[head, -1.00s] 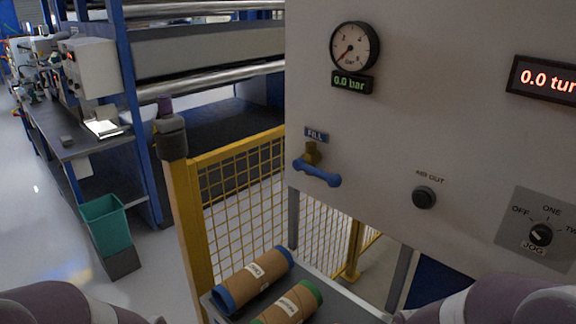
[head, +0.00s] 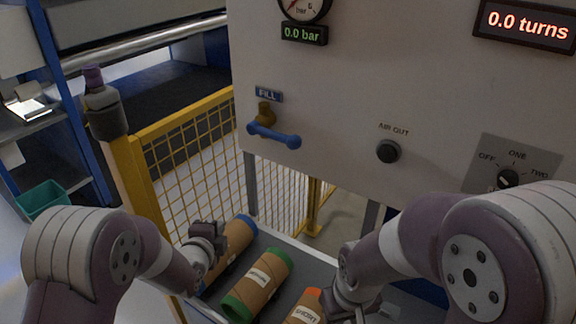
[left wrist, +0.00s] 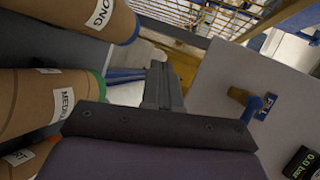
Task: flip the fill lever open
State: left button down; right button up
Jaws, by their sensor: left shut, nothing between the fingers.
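The fill lever (head: 274,136) is a blue bar on a brass valve body (head: 265,115), under the blue FILL label (head: 268,95) on the white panel. It lies roughly level across the valve. It also shows at the right of the left wrist view (left wrist: 266,103). My left gripper (head: 207,240) is below and left of the lever, over the cardboard rolls, and apart from the lever. In the left wrist view its fingers (left wrist: 160,82) are shut and empty. My right gripper (head: 350,300) is low, near the orange-ended roll; its fingertips are not clear.
Cardboard rolls with blue (head: 233,244), green (head: 258,285) and orange (head: 305,308) ends lie on a tray below the panel. A yellow mesh fence (head: 190,145) stands left of the panel. The display (head: 304,34) reads 0.0 bar. An AIR OUT knob (head: 388,151) is right of the lever.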

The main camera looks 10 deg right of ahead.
aim_at(273, 135)
pick_arm(q)
jog(key=d+r+m+t+h, duration=0.2)
jog(key=d+m+t+h, duration=0.35)
jog(key=d+m, duration=0.55)
jog(key=s+m+h, duration=0.1)
jog(key=m, duration=0.2)
jog(key=s+d+r+m+t+h, duration=0.1)
jog(key=s+m+h, duration=0.1)
jog(key=m, duration=0.1)
jog(key=s+d+r+m+h, duration=0.1)
jog(key=m+h, duration=0.1)
jog(key=shift+s+m, duration=0.35)
jog(key=shift+m, duration=0.05)
jog(key=shift+r, duration=0.15)
jog(key=w+d+r+p, duration=0.5)
jog(key=w+r, duration=0.2)
jog(key=r, duration=0.2)
jog(key=shift+w+r, duration=0.15)
jog(key=shift+w, duration=0.2)
jog(key=shift+w+t, duration=0.1)
jog(key=shift+t, duration=0.15)
